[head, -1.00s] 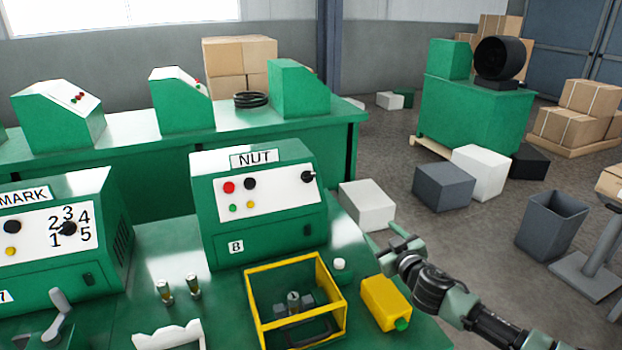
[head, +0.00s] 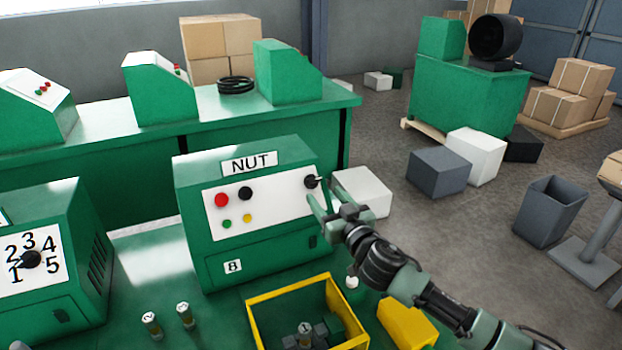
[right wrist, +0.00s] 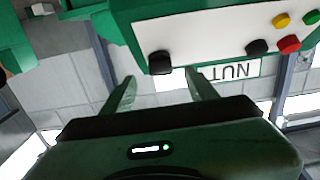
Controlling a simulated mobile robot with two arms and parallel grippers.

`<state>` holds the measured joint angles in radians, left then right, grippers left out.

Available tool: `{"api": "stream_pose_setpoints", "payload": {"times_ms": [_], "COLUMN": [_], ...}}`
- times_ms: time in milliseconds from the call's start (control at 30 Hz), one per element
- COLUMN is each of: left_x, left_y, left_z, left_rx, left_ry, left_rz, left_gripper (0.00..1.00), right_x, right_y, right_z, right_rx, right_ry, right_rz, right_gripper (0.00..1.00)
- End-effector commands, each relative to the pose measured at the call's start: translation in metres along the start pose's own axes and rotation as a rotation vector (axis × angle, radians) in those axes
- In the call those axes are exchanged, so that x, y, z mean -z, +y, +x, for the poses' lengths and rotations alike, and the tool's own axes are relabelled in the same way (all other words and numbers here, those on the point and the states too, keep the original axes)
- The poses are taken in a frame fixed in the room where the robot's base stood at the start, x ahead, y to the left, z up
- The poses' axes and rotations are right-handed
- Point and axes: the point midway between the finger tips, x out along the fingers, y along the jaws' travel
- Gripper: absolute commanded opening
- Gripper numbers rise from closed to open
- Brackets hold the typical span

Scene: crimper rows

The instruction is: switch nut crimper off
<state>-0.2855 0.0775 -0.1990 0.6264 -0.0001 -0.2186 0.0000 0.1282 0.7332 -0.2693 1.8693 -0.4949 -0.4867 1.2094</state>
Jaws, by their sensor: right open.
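The green NUT crimper (head: 240,255) stands upright on the green bench. Its white front panel has a red button (head: 222,200), a black knob (head: 245,193), small green and yellow buttons, and a black switch with a lever (head: 312,182) at the right end. My right gripper (head: 328,192) is open and empty, close in front of the panel's right end. In the right wrist view the crimper appears upside down. The black switch (right wrist: 160,62) there lies between and just beyond the open fingertips (right wrist: 161,82); contact cannot be told. My left gripper is out of view.
A yellow open frame (head: 258,325) holding metal parts stands in front of the crimper, with a yellow container (head: 405,322) to its right. Two small cylinders (head: 185,314) stand at left. The numbered-dial machine (head: 60,300) is further left.

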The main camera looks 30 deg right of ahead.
Motion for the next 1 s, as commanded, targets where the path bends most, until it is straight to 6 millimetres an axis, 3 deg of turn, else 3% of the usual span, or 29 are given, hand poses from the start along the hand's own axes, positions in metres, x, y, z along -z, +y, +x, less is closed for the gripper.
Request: {"api": "stream_pose_setpoints", "payload": {"times_ms": [333,500,800,1000], "left_x": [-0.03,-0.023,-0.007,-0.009], "left_y": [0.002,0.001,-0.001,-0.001], "left_z": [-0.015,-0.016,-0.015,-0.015], "left_rx": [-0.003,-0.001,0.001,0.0], "left_ry": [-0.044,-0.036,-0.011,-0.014], "left_rz": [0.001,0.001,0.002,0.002], "left_gripper": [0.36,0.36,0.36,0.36], "right_x": [0.002,0.001,0.0,0.0], "right_y": [0.001,0.0,0.0,0.0], "right_z": [0.054,0.067,0.069,0.068], "right_rx": [-0.002,0.0,0.0,0.0], "right_ry": [0.001,0.0,0.0,0.0], "right_rz": [-0.001,-0.001,-0.001,-0.001], "right_gripper": [0.58,0.58,0.58,0.03]}}
